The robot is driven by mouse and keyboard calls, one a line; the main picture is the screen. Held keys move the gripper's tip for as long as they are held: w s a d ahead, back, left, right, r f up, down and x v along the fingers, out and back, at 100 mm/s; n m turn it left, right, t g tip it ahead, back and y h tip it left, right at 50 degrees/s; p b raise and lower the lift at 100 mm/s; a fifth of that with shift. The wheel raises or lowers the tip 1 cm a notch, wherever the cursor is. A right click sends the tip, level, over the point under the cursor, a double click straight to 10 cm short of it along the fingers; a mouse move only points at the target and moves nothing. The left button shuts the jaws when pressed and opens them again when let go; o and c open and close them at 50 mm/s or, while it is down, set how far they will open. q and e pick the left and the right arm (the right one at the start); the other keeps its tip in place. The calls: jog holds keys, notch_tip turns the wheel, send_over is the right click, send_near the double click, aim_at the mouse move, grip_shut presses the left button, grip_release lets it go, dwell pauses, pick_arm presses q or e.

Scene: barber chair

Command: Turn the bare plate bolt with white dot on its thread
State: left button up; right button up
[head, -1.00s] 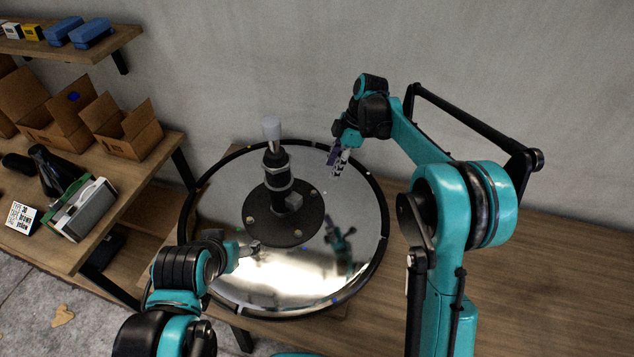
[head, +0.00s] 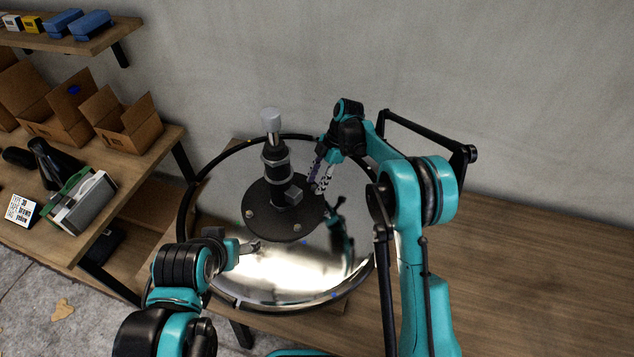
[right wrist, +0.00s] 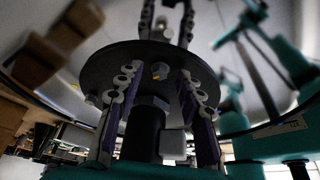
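The black round plate (head: 262,224) sits at the middle of the mirror-like chair base, with the column rising from it. Bolt heads show on its rim, one at the left (head: 250,213) and one at the front (head: 297,228). My right gripper (head: 318,184) is at the plate's right rim, pointing down. In the right wrist view its two purple-padded fingers (right wrist: 160,100) stand apart, with a bolt with a yellowish mark (right wrist: 160,71) seen between them. I cannot make out a white dot on a thread. My left gripper (head: 255,246) is low over the base's front left; its opening is unclear.
The round base (head: 190,190) with its dark rim lies on a wooden table (head: 520,270). A lever block (head: 293,196) sticks out from the column near my right gripper. Shelves with open boxes (head: 128,122) stand at the left. The table's right side is clear.

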grip_shut()
jog(key=shift+m, duration=0.3)
